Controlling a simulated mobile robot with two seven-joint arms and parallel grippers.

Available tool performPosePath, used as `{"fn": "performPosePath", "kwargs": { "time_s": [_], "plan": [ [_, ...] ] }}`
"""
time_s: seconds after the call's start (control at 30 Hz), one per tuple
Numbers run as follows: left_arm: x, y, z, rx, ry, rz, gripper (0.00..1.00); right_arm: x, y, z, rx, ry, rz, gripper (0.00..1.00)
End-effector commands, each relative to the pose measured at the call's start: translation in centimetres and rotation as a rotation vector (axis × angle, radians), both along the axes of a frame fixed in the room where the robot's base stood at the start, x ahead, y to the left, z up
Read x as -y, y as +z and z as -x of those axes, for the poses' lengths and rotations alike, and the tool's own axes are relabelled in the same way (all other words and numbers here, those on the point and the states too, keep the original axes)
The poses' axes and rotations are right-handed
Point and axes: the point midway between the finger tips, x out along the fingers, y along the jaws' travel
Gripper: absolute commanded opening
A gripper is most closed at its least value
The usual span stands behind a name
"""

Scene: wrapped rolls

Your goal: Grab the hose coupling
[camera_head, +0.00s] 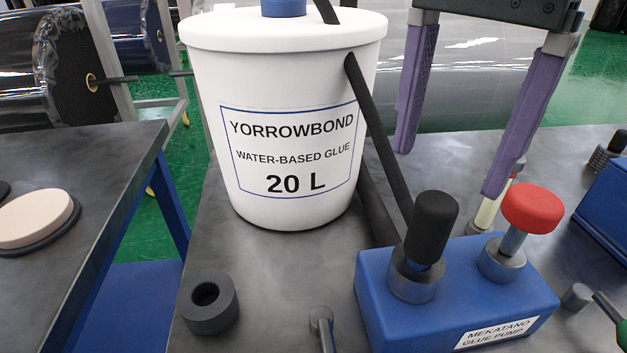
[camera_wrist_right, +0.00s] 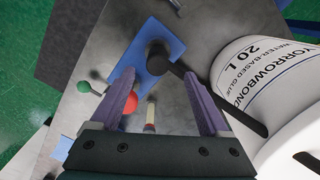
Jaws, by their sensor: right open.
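A black cylinder (camera_head: 433,226) with a blue band stands upright in a metal collar on the blue glue pump (camera_head: 395,320). A black hose (camera_head: 378,135) runs down to it from the white glue bucket (camera_head: 290,120); this looks like the hose coupling. In the right wrist view the black cylinder (camera_wrist_right: 157,52) lies just beyond the fingertips, near the middle. My right gripper (camera_head: 447,170) is open, its purple fingers pointing down above and behind the pump, with nothing held. A cream post (camera_wrist_right: 151,115) shows between its fingers in the wrist view. My left gripper is out of view.
A red knob (camera_head: 532,207) stands on the pump to the right of the black cylinder. A dark ring (camera_head: 208,302) lies on the grey table at front left. A green-knobbed lever (camera_head: 611,306) and a blue box (camera_head: 606,200) are at right. The bucket crowds the left side.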

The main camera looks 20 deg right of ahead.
Motion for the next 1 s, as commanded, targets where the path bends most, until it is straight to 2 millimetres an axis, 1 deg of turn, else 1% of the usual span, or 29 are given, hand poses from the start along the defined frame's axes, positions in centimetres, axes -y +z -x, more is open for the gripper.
{"fn": "performPosePath", "kwargs": {
  "time_s": [0.03, 0.1, 0.2, 0.47, 0.6, 0.7, 0.8, 0.97, 1.0],
  "plan": [
    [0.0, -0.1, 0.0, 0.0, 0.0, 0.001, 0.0, 0.4, -0.6, 0.0, -0.002, -0.003, 0.017, 0.79],
    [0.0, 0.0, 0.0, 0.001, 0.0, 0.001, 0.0, 0.6, -1.5, 0.1, -0.006, -0.004, 0.025, 0.79],
    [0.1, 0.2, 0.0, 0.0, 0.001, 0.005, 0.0, 0.5, -3.1, 0.1, -0.006, -0.002, 0.021, 0.79],
    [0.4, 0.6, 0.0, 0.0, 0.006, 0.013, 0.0, 0.3, -5.6, 0.2, -0.006, -0.001, 0.017, 0.79],
    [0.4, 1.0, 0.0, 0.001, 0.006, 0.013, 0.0, 0.1, -8.0, 0.3, -0.006, -0.003, 0.017, 0.79],
    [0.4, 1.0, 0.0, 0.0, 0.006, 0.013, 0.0, 0.1, -9.2, 0.3, -0.005, -0.003, 0.017, 0.79],
    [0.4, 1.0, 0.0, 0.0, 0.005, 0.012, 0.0, 0.1, -9.6, 0.2, -0.002, -0.001, 0.017, 0.79],
    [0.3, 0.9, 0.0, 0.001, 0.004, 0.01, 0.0, 0.1, -9.6, 0.2, -0.001, -0.001, 0.016, 0.79],
    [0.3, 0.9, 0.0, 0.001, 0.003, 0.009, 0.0, 0.1, -9.6, 0.2, -0.001, -0.001, 0.016, 0.77]
  ]
}}
